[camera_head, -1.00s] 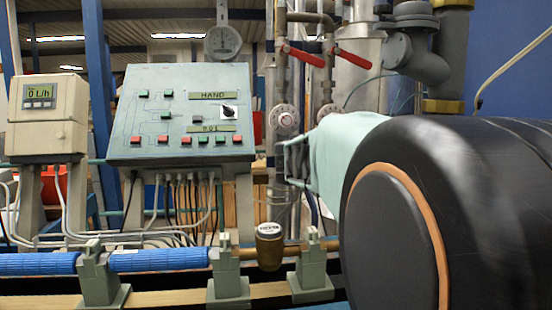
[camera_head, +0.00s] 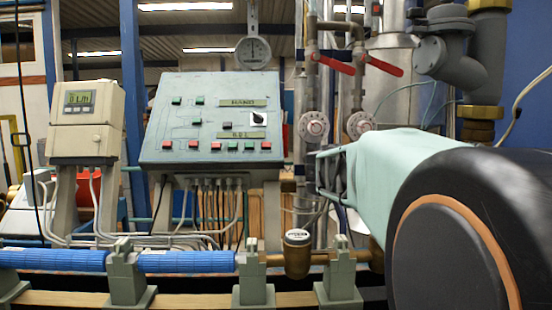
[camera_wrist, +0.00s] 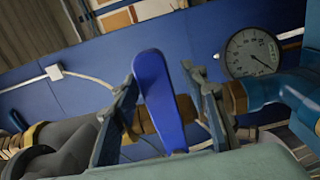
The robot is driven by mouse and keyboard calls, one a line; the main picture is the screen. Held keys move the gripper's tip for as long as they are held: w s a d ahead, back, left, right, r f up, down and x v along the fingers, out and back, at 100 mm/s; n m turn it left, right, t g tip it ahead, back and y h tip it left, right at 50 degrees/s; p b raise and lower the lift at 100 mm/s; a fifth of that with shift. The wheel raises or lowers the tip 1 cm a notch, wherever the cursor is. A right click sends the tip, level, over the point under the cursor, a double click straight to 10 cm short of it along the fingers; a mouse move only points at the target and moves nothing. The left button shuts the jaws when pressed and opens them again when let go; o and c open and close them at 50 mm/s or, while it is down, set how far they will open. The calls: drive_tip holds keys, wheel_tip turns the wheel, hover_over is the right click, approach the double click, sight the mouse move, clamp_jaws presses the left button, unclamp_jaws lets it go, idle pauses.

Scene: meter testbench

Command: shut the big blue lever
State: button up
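The big blue lever (camera_wrist: 160,98) shows in the wrist view as a long flat handle, slightly tilted. Its lower end is hidden behind the pale green body of my gripper. The fingers of my gripper (camera_wrist: 163,85) stand apart, one on each side of the lever. The left finger looks close to it, and a gap shows on the right; I cannot tell whether either touches. In the head view my gripper (camera_head: 325,175) shows only partly, at the end of my pale green arm, and the big blue lever cannot be made out.
In the wrist view a brown pipe (camera_wrist: 236,98) runs behind the lever, with a round gauge (camera_wrist: 252,53) above it. In the head view are a control panel (camera_head: 212,125), a flow meter (camera_head: 86,123), red valve levers (camera_head: 384,66) and blue pipes (camera_head: 185,262).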

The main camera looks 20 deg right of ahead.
drive_tip(key=shift+r, duration=0.1)
drive_tip(key=v, duration=1.2)
